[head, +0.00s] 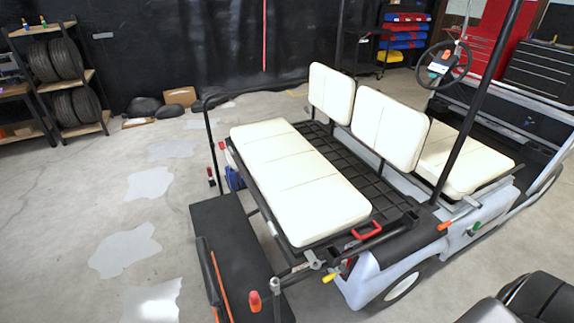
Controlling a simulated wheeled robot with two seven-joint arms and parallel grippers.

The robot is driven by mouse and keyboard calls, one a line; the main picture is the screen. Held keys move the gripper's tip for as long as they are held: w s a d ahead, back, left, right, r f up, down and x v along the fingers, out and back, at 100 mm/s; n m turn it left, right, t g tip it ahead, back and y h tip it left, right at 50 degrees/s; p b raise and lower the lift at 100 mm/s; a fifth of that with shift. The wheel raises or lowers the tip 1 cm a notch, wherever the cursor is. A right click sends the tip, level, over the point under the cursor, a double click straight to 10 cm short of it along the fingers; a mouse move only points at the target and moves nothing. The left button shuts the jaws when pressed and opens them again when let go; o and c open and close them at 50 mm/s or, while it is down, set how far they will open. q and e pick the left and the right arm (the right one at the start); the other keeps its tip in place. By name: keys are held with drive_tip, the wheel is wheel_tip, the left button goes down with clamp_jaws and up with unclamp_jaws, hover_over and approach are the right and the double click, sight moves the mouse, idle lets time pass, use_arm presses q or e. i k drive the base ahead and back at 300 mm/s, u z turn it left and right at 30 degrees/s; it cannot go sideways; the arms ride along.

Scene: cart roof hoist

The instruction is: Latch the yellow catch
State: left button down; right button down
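A small yellow piece (330,277), which looks like the yellow catch, sits at the near rear corner of the cart, below the cream rear seat cushion. It is beside a grey metal fitting (312,260). It is too small to tell whether it is latched. No gripper fingers show in the head view, so neither gripper can be placed relative to the catch.
The golf cart has cream seats (300,180), a black rear footplate (232,245) and a red handle (366,230). A dark roof post (470,110) rises at right. Open floor (60,230) lies left.

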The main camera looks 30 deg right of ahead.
sight(343, 269)
drive_tip(key=z, duration=0.45)
drive_tip(key=k, duration=1.1)
drive_tip(key=z, duration=0.5)
drive_tip(key=i, duration=0.55)
drive_tip(key=z, duration=0.1)
